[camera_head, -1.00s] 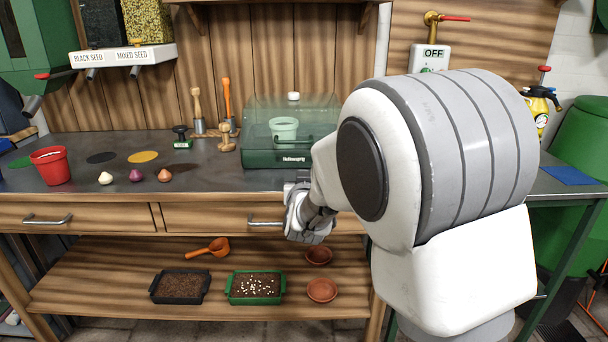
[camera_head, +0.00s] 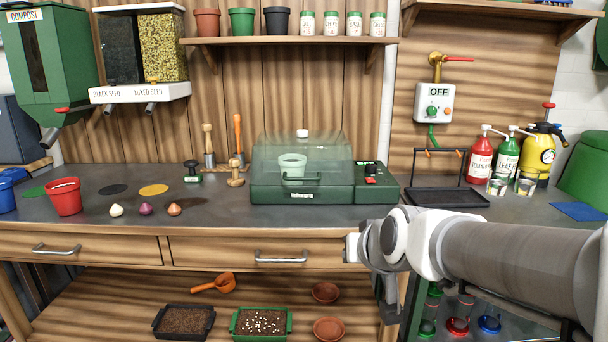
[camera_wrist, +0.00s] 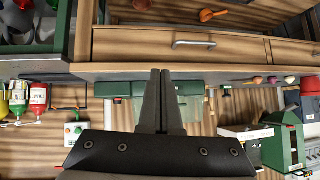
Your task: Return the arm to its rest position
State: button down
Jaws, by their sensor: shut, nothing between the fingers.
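My gripper (camera_wrist: 161,78) shows in the wrist view with its two dark fingers together and nothing between them. In the head view my arm reaches in from the right edge, and its end is in front of the bench's front edge, right of the drawer handle (camera_head: 281,257). The fingertips are hard to make out there. The wrist view looks at the bench upside down, with the drawer handle (camera_wrist: 194,44) above the fingers. My gripper appears clear of the bench and drawers.
A green propagator with a clear lid (camera_head: 300,190) and a pale pot inside stands on the bench (camera_head: 230,213). A red pot (camera_head: 65,198) and three bulbs (camera_head: 146,209) sit left. The lower shelf (camera_head: 110,296) holds seed trays.

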jog(key=s+d+f+g+h, duration=0.1)
jog(key=s+d+f+g, duration=0.15)
jog(key=s, duration=0.75)
jog(key=s+d+f+g+h, duration=0.1)
jog(key=s+d+g, duration=0.15)
jog(key=s, duration=0.75)
notch_tip(320, 180, up, 29)
jog(key=p, duration=2.8)
jog(key=shift+w+d+f+t+p, duration=0.15)
jog(key=shift+w+d+t+p, duration=0.15)
jog(key=shift+w, duration=0.05)
